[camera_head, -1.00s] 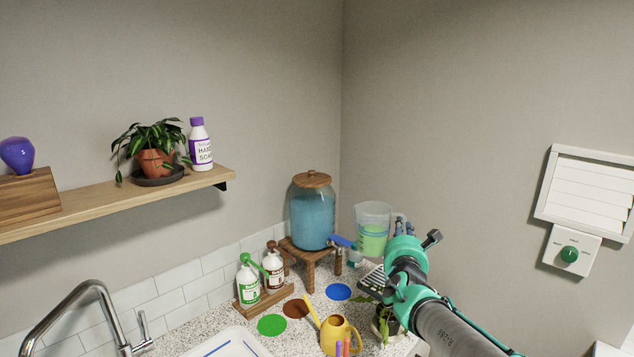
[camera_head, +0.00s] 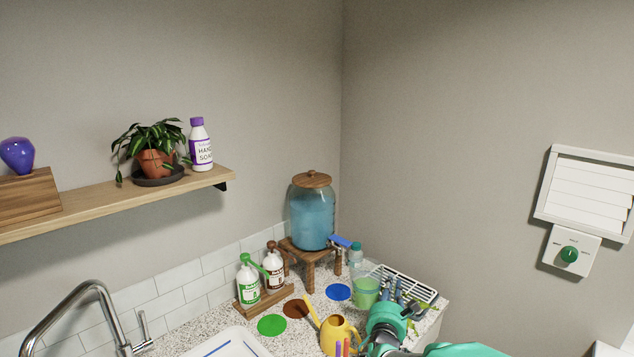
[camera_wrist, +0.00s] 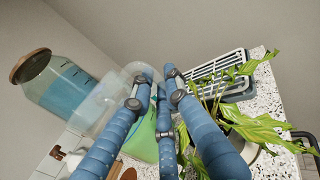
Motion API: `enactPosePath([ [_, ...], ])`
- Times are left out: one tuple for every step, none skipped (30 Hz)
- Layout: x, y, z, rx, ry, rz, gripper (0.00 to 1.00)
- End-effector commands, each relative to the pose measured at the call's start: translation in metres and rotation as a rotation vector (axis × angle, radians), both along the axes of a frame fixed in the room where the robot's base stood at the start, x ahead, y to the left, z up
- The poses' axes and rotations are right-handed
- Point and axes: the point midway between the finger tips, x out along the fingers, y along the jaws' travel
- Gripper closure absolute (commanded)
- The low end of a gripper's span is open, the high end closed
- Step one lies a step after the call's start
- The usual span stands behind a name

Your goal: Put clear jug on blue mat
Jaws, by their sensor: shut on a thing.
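The clear jug (camera_head: 366,291), with green liquid inside, is just right of the blue mat (camera_head: 338,292) in the head view and low near the counter. Whether its base touches the counter I cannot tell. In the wrist view the jug (camera_wrist: 143,135) is tilted in the picture, at the blue fingers. My gripper (camera_head: 398,291) is shut on the jug from its right side; the fingers (camera_wrist: 160,88) partly cover it in the wrist view. The blue mat lies flat with nothing on it.
A dispenser of blue liquid (camera_head: 312,215) stands on a wooden stool behind the mat. A white rack (camera_head: 425,292) and a leafy plant (camera_wrist: 255,125) are to the right. A yellow watering can (camera_head: 339,335) is in front.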

Motion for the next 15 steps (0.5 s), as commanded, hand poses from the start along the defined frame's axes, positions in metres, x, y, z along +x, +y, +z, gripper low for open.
enactPosePath([
  [-0.002, 0.002, -0.010, -0.001, 0.003, 0.000, 1.00],
  [-0.004, 0.003, -0.015, 0.000, 0.002, 0.001, 1.00],
  [-0.006, 0.005, -0.021, -0.001, 0.000, 0.002, 1.00],
  [-0.007, 0.006, -0.026, -0.002, 0.001, 0.003, 1.00],
  [-0.009, 0.007, -0.031, -0.002, 0.002, 0.004, 1.00],
  [-0.011, 0.008, -0.036, -0.001, 0.001, 0.005, 1.00],
  [-0.013, 0.009, -0.040, -0.001, 0.001, 0.006, 1.00],
  [-0.014, 0.010, -0.044, -0.001, 0.001, 0.007, 1.00],
  [-0.016, 0.011, -0.048, -0.001, 0.000, 0.008, 1.00],
  [-0.017, 0.012, -0.050, -0.001, -0.001, 0.009, 1.00],
  [-0.018, 0.012, -0.053, 0.000, 0.000, 0.010, 1.00],
  [-0.019, 0.013, -0.056, 0.000, -0.001, 0.011, 1.00],
  [-0.020, 0.014, -0.058, 0.000, -0.001, 0.011, 1.00],
  [-0.021, 0.014, -0.060, 0.000, 0.000, 0.012, 1.00],
  [-0.022, 0.014, -0.062, -0.001, 0.001, 0.013, 1.00],
])
